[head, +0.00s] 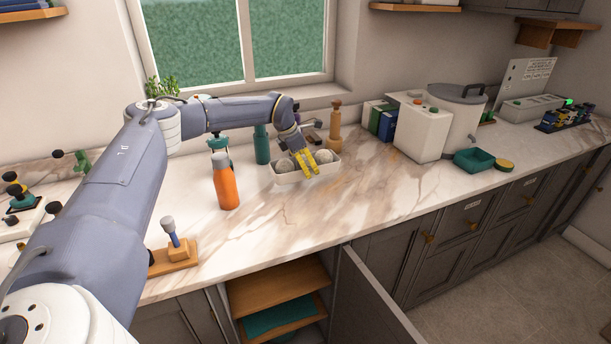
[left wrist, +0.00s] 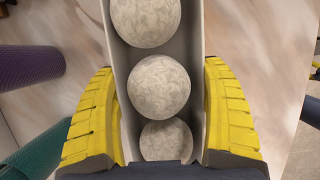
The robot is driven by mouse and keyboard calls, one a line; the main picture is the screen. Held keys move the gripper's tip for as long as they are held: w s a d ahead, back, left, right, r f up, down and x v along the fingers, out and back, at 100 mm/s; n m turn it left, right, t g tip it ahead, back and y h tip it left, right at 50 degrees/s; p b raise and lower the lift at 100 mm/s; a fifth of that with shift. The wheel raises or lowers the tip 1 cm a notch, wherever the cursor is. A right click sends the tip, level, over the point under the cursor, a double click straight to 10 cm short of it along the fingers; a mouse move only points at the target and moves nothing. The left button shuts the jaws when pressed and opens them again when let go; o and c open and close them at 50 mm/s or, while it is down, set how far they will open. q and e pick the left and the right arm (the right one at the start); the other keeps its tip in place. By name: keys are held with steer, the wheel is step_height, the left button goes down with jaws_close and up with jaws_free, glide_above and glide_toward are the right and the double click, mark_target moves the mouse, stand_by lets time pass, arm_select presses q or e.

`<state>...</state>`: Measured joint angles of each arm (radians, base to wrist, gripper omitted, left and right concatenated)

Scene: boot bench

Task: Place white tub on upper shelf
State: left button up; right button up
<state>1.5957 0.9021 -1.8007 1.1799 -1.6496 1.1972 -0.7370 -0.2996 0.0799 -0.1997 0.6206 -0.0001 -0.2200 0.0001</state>
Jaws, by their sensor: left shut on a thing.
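The white tub (head: 287,179) is a long, narrow open box at the back of the marble counter, in front of the window. It holds several pale speckled balls. My left gripper (head: 306,168) reaches down over it from behind, its yellow fingers shut on the tub. In the left wrist view the tub (left wrist: 112,48) lies between the two yellow fingers, which press its long side walls. I cannot tell whether it touches the counter. Below the counter, an open cabinet shows an upper wooden shelf (head: 275,286) and a lower one with teal cloth on it. My right gripper is out of view.
An orange bottle (head: 225,184) stands left of the tub, with a green bottle (head: 262,145) behind. A wooden mill (head: 335,124) stands behind the tub's right end. The cabinet door (head: 362,305) hangs open. The counter right of the tub is clear up to the white box (head: 424,132).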

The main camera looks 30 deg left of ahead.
arm_select(q)
steer(key=shift+f, duration=2.1)
steer(key=shift+f, duration=0.15)
steer(key=o, duration=1.3)
